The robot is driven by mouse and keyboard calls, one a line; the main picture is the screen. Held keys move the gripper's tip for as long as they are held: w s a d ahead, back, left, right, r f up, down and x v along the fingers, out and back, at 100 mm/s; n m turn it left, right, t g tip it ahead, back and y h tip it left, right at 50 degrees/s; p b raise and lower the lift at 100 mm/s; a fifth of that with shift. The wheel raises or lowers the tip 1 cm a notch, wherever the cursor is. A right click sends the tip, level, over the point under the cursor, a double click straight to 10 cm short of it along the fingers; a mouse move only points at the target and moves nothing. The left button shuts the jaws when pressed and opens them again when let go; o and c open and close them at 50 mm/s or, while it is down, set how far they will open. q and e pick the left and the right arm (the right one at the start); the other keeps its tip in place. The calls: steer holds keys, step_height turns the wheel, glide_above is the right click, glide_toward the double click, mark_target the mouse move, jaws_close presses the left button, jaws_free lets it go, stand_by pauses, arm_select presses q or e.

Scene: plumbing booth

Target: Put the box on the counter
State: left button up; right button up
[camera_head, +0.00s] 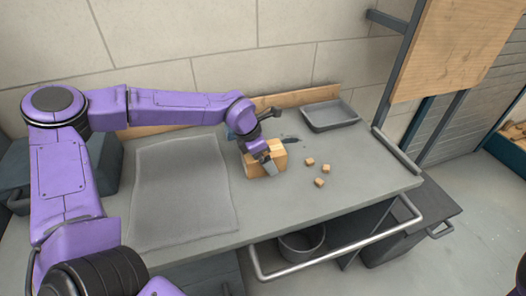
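A light wooden box (280,153) is on or just above the grey counter (290,205), right of the counter's middle. My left gripper (262,152) is at the box, pointing down, with a grey finger in front of the box's near upper part. The other finger is mostly hidden, so I cannot tell whether the gripper is closed on the box. The box's underside is also unclear. Of my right arm only a dark and purple part shows at the lower right edge; its gripper is out of view.
Several small wooden cubes (310,161) lie right of the box. A grey tray (330,116) stands at the back right. A flat grey mat (180,205) covers the left part of the counter. A metal rail (335,250) runs along the front, with a bucket (301,243) below.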

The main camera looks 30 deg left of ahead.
arm_select(q)
steer(key=v, duration=1.2)
steer(key=shift+d+b, duration=0.1)
steer(key=shift+b, duration=0.2)
steer(key=shift+f, duration=0.15)
